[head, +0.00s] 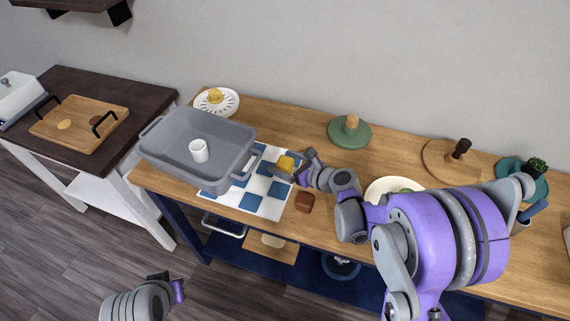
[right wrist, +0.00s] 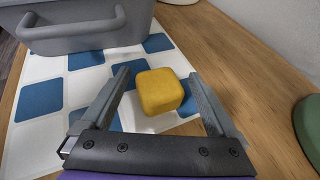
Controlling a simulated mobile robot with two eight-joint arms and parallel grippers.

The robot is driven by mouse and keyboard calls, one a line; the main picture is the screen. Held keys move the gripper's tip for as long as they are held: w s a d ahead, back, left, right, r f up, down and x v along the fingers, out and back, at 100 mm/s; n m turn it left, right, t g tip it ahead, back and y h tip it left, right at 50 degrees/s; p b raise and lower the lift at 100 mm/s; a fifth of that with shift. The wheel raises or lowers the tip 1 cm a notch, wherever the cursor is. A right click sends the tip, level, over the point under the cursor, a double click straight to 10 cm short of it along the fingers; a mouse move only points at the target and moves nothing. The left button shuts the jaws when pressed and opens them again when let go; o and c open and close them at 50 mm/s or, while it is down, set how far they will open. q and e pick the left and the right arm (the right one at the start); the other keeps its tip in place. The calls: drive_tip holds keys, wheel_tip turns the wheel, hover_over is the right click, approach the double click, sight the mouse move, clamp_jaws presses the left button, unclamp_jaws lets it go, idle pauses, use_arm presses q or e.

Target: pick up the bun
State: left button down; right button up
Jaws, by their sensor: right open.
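A yellow rounded block (head: 286,162), which I take for the bun, sits on a blue-and-white checked cloth (head: 243,202). It also shows in the right wrist view (right wrist: 160,91). My right gripper (head: 292,166) is open, with one finger on each side of the block.
A grey roasting pan (head: 170,157) holding a white cup (head: 199,150) stands left of the block. A green lidded dish (head: 350,132) stands behind right. A white plate (head: 228,108) is at the back left.

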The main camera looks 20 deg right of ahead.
drive_tip(key=shift+s, duration=0.1)
drive_tip(key=c, duration=1.4)
drive_tip(key=shift+r, duration=0.15)
